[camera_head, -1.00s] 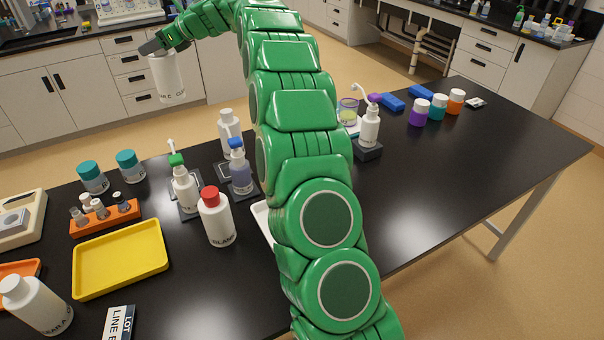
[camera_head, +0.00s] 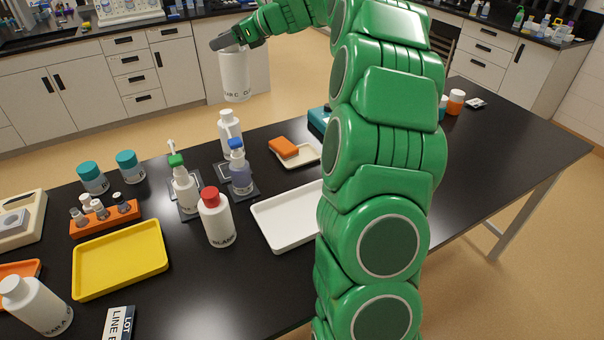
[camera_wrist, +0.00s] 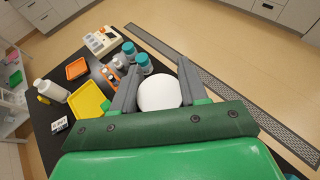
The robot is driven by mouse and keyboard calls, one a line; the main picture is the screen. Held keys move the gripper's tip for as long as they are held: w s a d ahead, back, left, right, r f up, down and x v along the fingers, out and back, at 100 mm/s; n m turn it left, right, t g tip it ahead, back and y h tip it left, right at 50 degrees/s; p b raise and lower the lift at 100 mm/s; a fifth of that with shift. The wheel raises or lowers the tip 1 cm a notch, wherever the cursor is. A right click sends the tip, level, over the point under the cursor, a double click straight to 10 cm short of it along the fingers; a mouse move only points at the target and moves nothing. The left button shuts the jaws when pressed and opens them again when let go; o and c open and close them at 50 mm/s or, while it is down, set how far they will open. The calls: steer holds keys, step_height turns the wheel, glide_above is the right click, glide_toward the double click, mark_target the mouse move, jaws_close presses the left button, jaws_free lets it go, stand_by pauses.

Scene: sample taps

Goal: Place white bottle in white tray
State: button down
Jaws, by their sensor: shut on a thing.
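The white bottle (camera_head: 235,76) hangs upright from my gripper (camera_head: 226,42), held high above and beyond the far edge of the table. Dark lettering shows low on its side. In the wrist view, the gripper's two grey fingers (camera_wrist: 155,92) are on either side of the bottle's round white top (camera_wrist: 159,92). The white tray (camera_head: 285,222) lies flat on the black table, and its visible part is empty. My green arm hides its right side. The gripper and bottle are up and to the left of the tray in the head view, well apart from it.
A red-capped white bottle (camera_head: 216,217) stands just left of the tray. Pump bottles (camera_head: 185,190) and a blue-topped bottle (camera_head: 240,172) stand behind it. A small dish with an orange block (camera_head: 284,147) lies behind the tray. A yellow tray (camera_head: 121,258) is at the left.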

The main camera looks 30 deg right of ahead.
steer(key=s+d, duration=0.5)
steer(key=s, duration=0.5)
steer(key=s+d, duration=0.4)
steer(key=s, duration=0.6)
steer(key=s+a+f+m+t+h, duration=0.1)
steer(key=s+a, duration=0.1)
steer(key=s, duration=0.7)
steer(key=s+a+f, duration=0.1)
steer(key=s+a, duration=0.1)
steer(key=s, duration=0.7)
step_height(320, 180, down, 10)
steer(key=w+d+f, duration=0.3)
steer(key=w+f, duration=1)
steer(key=shift+w+d+f, duration=0.2)
steer(key=shift+d+f, duration=0.15)
steer(key=shift+d, duration=0.05)
